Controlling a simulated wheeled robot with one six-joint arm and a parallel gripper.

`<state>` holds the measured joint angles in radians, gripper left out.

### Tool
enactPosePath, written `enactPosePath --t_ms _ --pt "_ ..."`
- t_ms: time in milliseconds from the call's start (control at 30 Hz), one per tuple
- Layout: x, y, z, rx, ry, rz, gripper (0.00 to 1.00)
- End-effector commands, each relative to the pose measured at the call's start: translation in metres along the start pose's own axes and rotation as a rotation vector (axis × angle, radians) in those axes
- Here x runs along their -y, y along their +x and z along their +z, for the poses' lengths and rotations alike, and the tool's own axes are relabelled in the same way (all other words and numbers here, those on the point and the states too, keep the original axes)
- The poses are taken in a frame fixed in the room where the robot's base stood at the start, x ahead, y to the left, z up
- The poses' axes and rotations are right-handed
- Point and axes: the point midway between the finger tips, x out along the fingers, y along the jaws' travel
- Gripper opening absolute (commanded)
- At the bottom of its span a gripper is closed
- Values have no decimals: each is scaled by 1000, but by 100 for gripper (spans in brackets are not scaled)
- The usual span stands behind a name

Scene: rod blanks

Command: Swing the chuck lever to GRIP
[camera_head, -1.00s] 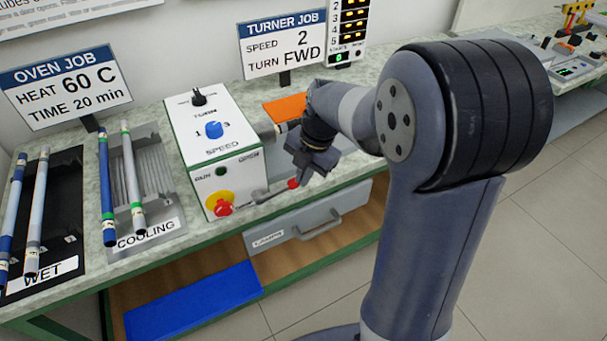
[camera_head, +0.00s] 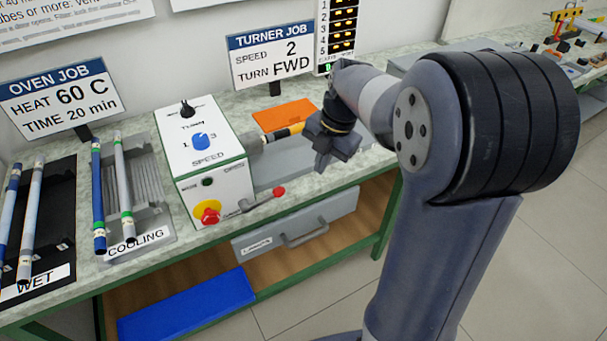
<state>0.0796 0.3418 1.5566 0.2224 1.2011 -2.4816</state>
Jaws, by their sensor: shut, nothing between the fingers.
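The turner box (camera_head: 205,170) is white with a green edge and stands on the bench. The chuck lever (camera_head: 250,203) is a grey arm with a red knob (camera_head: 279,191) at its end, low at the box's front right. It points right and slightly up; the small lettering near it is too blurred to read surely. My gripper (camera_head: 322,165) is shut and empty, up and to the right of the red knob, apart from it. A rod with an orange-yellow part (camera_head: 290,131) shows at the box's right side, partly hidden behind my gripper.
A red button on a yellow plate (camera_head: 208,214) sits left of the lever. A blue dial (camera_head: 201,141) and a black switch are on top. The cooling rack (camera_head: 155,205) with rods stands left. A grey drawer (camera_head: 300,228) hangs below the bench edge.

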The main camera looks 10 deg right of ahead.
Motion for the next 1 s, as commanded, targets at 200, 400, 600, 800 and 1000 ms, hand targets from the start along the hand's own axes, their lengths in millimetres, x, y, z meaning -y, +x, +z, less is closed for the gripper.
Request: enactPosePath --t_ms 200,400,600,800,1000 --pt "8 -11 15 -1 -1 0 0" --pt "9 -12 16 -1 -2 1 0" --pt "8 -12 16 -1 -3 1 0" --pt "1 -3 2 -1 -6 0 0" --pt "-15 16 -26 -3 -8 -1 0"
